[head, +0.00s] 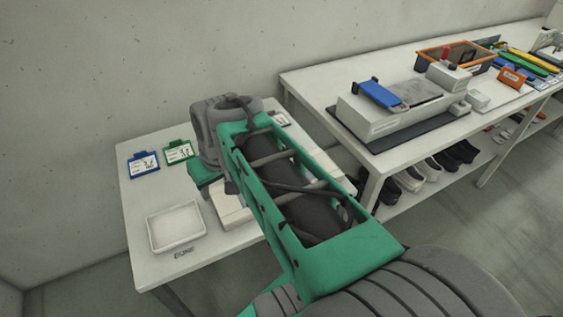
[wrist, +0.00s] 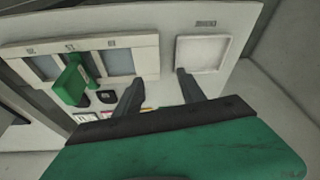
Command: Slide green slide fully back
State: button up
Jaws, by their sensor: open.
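The green slide (wrist: 73,84) is an upright green block with a narrow green bar beside it, in the wrist view. It sits at a cream fixture (wrist: 148,57) with grey-blue windows and small number marks. My gripper (wrist: 158,78) is open, its two dark fingers apart and nothing held between them. The slide is to the left of both fingers in the wrist view, apart from them. In the head view my arm covers most of the fixture (head: 229,204), and I cannot make out the slide there.
A white tray (head: 152,247) lies on the white table (head: 139,191), with blue (head: 144,162) and green (head: 178,151) card holders behind it. To the right, a longer bench (head: 307,79) carries a grey machine (head: 362,124) with a blue top. Shoes (head: 412,179) stand below.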

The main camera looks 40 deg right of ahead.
jog(key=d+b, duration=0.1)
jog(key=d, duration=0.5)
jog(key=d+f+m+b, duration=0.1)
jog(key=d, duration=0.6)
jog(key=s+d+m+h+b, duration=0.1)
jog(key=d, duration=0.6)
jog(key=shift+f, duration=0.4)
jog(key=x, duration=0.7)
jog(key=shift+w+f, duration=0.1)
jog(key=shift+w, duration=0.2)
grip_shut()
jog(key=shift+t, duration=0.3)
